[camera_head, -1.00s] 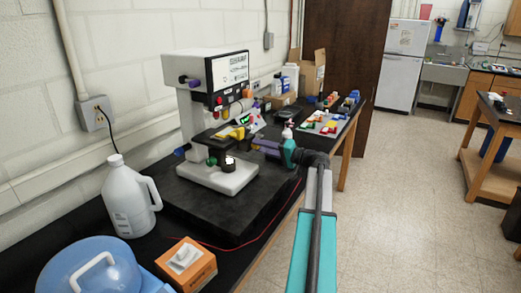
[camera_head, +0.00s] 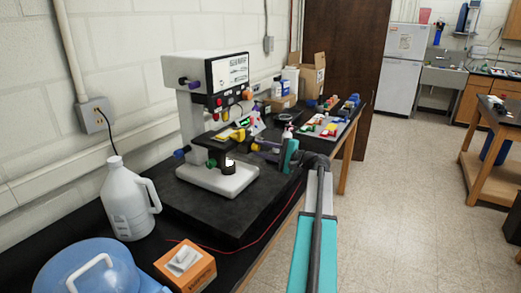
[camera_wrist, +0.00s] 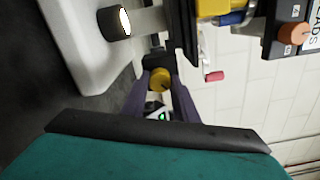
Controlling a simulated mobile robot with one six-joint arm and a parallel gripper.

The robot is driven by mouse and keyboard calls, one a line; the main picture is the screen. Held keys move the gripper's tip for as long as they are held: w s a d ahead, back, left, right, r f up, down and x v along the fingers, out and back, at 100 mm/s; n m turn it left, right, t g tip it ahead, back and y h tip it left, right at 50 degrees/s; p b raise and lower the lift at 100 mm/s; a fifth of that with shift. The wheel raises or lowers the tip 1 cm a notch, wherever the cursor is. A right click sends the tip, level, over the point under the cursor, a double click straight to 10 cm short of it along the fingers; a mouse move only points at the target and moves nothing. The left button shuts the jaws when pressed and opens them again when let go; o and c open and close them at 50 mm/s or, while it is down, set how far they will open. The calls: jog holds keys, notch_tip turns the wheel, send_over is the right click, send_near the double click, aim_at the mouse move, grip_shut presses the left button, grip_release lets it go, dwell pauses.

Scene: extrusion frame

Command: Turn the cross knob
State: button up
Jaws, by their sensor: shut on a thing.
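A white and black bench machine (camera_head: 217,178) stands on a dark slab, with several coloured knobs on its front and side. My gripper (camera_head: 258,148) reaches in from the right at the machine's lower right side. In the wrist view, my gripper (camera_wrist: 157,75) has its two dark purple fingers closed around a yellow round knob (camera_wrist: 160,79). I cannot tell a cross shape on it, as the fingers cover its sides. In the head view this knob is too small and covered to make out clearly.
A white jug (camera_head: 128,200), an orange box (camera_head: 186,264) and a blue container (camera_head: 90,270) stand on the near bench. A red cable (camera_head: 262,238) runs along the slab's front. Cartons and a tray of coloured parts (camera_head: 325,127) lie beyond.

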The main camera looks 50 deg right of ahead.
jog(key=shift+m, duration=0.4)
jog(key=o, duration=1.1)
jog(key=shift+c, duration=0.2)
jog(key=shift+s, duration=0.1)
jog(key=b+v, duration=0.3)
jog(key=v, duration=1)
jog(key=shift+s+b, duration=0.3)
jog(key=shift+s, duration=0.1)
jog(key=shift+d+f, duration=0.1)
